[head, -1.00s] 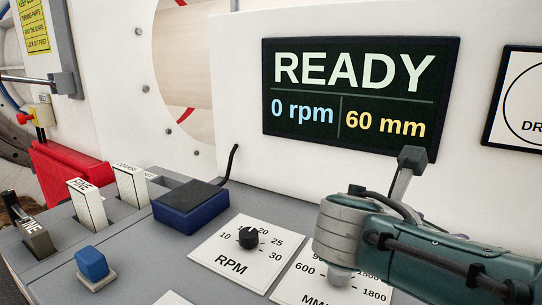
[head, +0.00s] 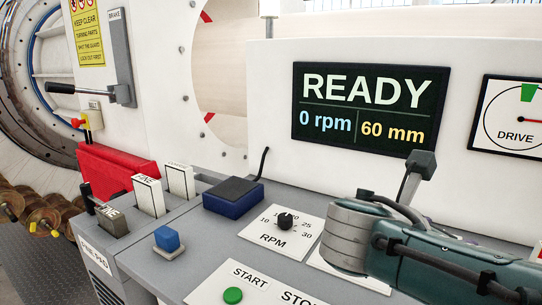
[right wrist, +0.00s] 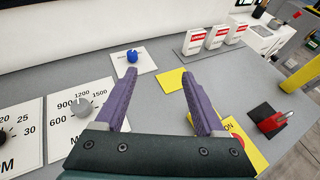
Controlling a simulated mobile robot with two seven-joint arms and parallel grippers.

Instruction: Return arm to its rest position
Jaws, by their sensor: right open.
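My right arm (head: 440,260) reaches in from the right in the head view, above the grey control desk (head: 185,215). Its grey joint covers most of the white dial plate right of the RPM dial (head: 285,221). In the right wrist view my right gripper (right wrist: 162,76) has two purple fingers spread apart with nothing between them. It is over the desk, with a grey knob (right wrist: 82,107) to its left and a blue knob (right wrist: 132,56) beyond the fingertips. The head view does not show the fingers. My left gripper is in neither view.

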